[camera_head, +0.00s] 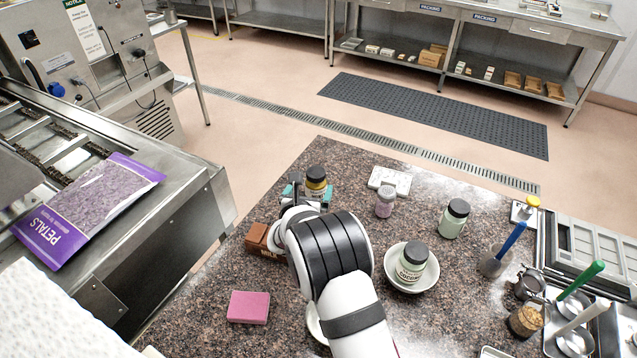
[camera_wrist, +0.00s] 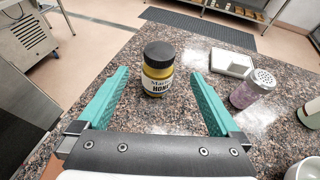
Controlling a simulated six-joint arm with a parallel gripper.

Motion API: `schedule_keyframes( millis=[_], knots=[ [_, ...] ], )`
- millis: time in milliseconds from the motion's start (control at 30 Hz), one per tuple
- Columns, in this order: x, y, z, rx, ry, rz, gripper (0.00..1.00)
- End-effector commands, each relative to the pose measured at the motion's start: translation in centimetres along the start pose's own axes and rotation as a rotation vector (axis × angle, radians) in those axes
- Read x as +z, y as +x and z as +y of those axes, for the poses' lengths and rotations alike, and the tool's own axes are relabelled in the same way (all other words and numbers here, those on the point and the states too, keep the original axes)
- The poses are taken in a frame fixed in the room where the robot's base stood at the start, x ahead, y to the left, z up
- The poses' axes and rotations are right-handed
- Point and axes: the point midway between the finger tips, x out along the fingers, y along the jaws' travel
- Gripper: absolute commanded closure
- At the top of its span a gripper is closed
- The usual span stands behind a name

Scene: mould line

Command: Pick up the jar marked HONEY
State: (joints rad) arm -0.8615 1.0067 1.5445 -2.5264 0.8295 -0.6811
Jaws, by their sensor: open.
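The HONEY jar (camera_wrist: 158,78) has a black lid, yellow contents and a white label, and stands upright on the speckled brown counter. In the head view the jar (camera_head: 316,181) shows just beyond my gripper, its lower part partly hidden. My gripper (camera_wrist: 160,100) is open, with its two teal fingers apart on either side of the space in front of the jar. The jar is centred between the fingers, around their tips, and I see no contact. In the head view the gripper (camera_head: 308,194) is partly hidden by my own arm.
A shaker (camera_head: 385,203) and a white block (camera_head: 389,181) stand right of the jar. A green jar (camera_head: 454,218) and a jar in a white bowl (camera_head: 432,277) are further right. A pink block (camera_head: 248,307) lies near the front left. The counter's far edge is just behind the jar.

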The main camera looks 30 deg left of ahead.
Motion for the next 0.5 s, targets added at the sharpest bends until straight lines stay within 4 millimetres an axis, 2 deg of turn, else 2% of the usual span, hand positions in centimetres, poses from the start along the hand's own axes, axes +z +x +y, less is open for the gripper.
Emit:
schedule_keyframes(
  millis=[333, 500],
  knots=[
    [0.2, 5.8, 0.2, -0.003, 0.004, -0.001, 0.01],
    [0.3, 7.4, 0.2, -0.001, 0.002, 0.000, 0.01]
  ],
)
